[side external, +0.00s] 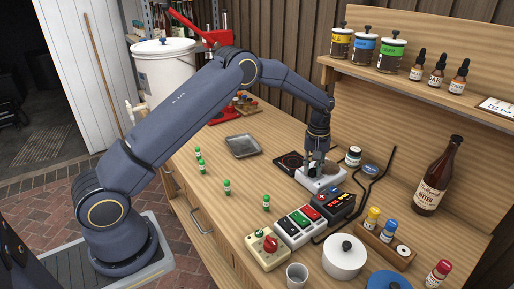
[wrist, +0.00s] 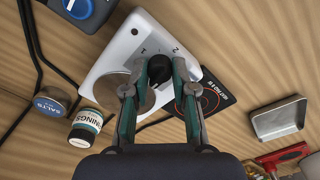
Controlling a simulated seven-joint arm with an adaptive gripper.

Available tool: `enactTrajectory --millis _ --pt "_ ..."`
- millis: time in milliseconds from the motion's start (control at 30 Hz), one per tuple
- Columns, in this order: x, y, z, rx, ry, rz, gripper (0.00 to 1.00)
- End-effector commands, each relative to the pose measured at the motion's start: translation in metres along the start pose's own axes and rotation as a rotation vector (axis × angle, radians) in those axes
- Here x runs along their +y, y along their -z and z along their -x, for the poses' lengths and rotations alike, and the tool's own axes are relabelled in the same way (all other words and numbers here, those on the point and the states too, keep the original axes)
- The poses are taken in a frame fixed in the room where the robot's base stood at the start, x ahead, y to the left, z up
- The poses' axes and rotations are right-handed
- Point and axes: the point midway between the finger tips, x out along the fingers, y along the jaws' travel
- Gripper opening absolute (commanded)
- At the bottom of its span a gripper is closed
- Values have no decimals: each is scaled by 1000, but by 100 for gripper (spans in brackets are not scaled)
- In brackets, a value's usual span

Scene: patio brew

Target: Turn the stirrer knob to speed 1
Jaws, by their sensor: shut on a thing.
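The stirrer (side external: 325,176) is a white box with a round metal plate, standing on the wooden bench in the side external view. In the wrist view the white stirrer (wrist: 110,60) fills the upper middle, with its grey plate (wrist: 108,92) left of the knob. The black stirrer knob (wrist: 158,68) sits between my fingertips, with printed marks near it; a 2 shows at its upper right. My gripper (wrist: 157,80) is shut on the knob, with one finger on each side. In the side view my gripper (side external: 317,160) points down at the stirrer and hides the knob.
A black hot plate (side external: 290,162) lies beside the stirrer, and a grey tray (side external: 242,146) beyond it. A jar (side external: 353,156) and black cables stand close on the other side. Button boxes (side external: 300,222) stand in front. Several small green-capped bottles stand at the left.

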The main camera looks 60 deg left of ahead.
Motion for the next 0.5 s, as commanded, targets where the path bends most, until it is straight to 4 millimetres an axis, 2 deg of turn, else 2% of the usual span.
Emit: enactTrajectory --millis 267,500 --pt "0 0 0 0 -1 -46 0" --pt "0 0 0 -1 -1 -192 0"
